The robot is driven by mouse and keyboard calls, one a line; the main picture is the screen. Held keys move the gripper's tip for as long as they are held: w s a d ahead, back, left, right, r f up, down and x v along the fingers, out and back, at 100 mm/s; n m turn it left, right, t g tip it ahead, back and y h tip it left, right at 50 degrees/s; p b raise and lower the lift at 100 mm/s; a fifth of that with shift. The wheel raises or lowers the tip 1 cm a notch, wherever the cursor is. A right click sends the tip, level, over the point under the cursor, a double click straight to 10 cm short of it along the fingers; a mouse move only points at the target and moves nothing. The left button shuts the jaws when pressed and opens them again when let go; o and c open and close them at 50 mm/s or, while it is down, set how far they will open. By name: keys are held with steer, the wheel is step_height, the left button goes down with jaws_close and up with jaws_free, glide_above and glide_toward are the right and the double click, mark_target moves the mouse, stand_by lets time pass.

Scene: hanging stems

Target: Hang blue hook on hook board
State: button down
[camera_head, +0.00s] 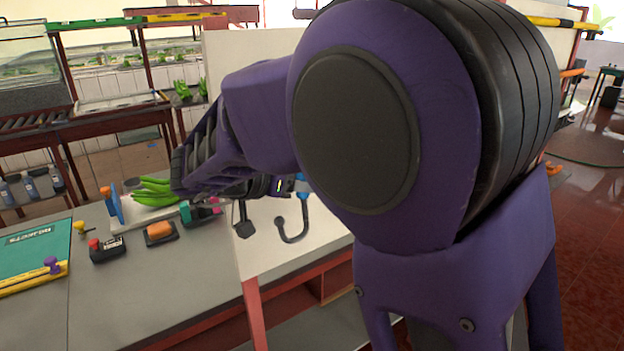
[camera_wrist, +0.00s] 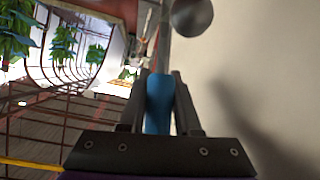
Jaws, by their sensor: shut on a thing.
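My gripper (camera_wrist: 158,100) is shut on the blue hook (camera_wrist: 158,108), whose blue part sits between the two dark fingers in the wrist view. A grey stem runs on beyond the fingers. In the head view the hook's blue top (camera_head: 302,187) shows beside my arm, and a dark grey curved end (camera_head: 292,236) hangs below it. My arm hides much of the board and most of the gripper. Whether the hook touches the board cannot be told.
A dark hanging piece (camera_head: 243,224) shows left of the hook. A grey ball (camera_wrist: 192,15) is near the board in the wrist view.

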stand_by(0.4)
steer(key=c, duration=0.5)
jaws_free()
steer(key=shift+c, duration=0.2)
